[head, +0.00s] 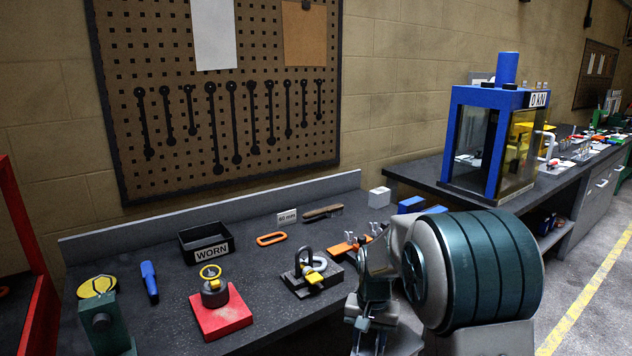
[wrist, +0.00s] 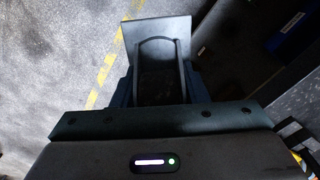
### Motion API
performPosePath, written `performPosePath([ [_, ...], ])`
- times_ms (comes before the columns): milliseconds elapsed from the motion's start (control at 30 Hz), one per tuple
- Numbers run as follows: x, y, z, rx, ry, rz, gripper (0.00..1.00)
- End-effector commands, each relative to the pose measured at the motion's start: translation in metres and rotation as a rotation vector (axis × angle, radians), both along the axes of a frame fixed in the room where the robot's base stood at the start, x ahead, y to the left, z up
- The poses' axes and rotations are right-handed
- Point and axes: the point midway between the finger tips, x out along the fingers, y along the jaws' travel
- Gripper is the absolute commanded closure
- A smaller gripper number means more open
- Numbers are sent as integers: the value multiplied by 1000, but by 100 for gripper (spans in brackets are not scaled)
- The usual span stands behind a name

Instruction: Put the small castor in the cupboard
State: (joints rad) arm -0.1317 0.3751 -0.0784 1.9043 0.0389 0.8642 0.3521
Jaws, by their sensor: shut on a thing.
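In the wrist view my gripper (wrist: 158,60) points out over the floor, its blue-grey fingers shut on a grey piece. That piece has a pale flared plate (wrist: 158,32) at its far end and a dark hollow or wheel below it. It looks like the small castor, but shadow hides its detail. In the head view my arm fills the lower right, and the fingers and the held piece are not clearly visible. Grey fronts with handles (head: 599,195), possibly the cupboard, sit under the far right bench and look shut.
The near bench holds a black WORN tray (head: 206,244), a red block (head: 220,314), a shackle fixture (head: 311,273) and a brush (head: 323,212). A blue-framed glass case (head: 496,140) stands on the right bench. A red frame (head: 37,290) is at left. Floor at right is clear.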

Motion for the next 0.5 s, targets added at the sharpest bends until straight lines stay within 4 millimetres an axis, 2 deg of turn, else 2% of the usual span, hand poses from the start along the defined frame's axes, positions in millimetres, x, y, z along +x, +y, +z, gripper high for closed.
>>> performPosePath([
  [100, 8, -14, -29, 0, 4, 126, 92],
  [200, 12, -23, -47, 0, 3, 213, 92],
  [333, 15, -30, -61, -1, 0, 286, 92],
  [500, 3, -33, -86, 0, 4, 319, 92],
])
